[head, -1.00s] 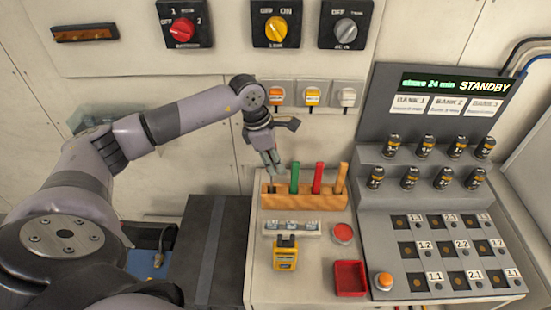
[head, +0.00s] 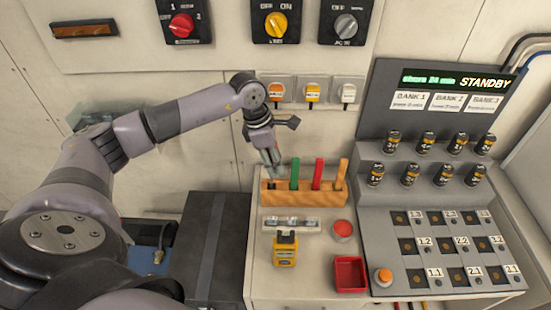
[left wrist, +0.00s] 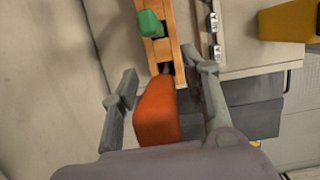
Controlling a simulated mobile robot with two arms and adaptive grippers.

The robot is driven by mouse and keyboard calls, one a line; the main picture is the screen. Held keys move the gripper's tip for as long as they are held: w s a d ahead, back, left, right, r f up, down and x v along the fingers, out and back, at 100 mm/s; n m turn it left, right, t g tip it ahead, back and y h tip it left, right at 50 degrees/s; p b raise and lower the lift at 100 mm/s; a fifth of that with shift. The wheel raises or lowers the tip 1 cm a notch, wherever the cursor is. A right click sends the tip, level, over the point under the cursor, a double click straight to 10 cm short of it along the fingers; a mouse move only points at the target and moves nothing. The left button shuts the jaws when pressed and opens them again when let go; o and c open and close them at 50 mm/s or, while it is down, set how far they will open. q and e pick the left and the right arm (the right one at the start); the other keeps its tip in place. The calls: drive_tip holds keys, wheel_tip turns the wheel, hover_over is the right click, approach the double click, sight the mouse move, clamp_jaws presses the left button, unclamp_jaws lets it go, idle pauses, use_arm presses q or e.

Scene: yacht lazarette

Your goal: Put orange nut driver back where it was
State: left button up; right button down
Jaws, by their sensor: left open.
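The orange nut driver shows in the left wrist view as an orange handle (left wrist: 156,112) between the two fingers. My left gripper (left wrist: 160,92) is open around it, with gaps on both sides. In the head view my left gripper (head: 272,160) is over the left end of the wooden rack (head: 305,198), and its fingers hide the orange handle. A dark slot (left wrist: 166,68) shows in the rack just beyond the handle; I cannot tell how deep the driver sits. A green-handled driver (head: 294,174), a red one (head: 317,174) and a yellow-orange one (head: 341,174) stand in the rack.
In front of the rack are a strip with glassy parts (head: 291,225), a yellow meter (head: 285,250), a red button (head: 343,230) and a red tray (head: 350,273). A battery console (head: 440,215) stands right.

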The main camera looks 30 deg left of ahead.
use_arm(q)
drive_tip(key=shift+r, duration=0.25)
drive_tip(key=shift+a+r, duration=0.15)
drive_tip(key=shift+r, duration=0.15)
drive_tip(key=b+v, duration=0.3)
drive_tip(key=v, duration=0.8)
drive_tip(key=shift+r, duration=0.15)
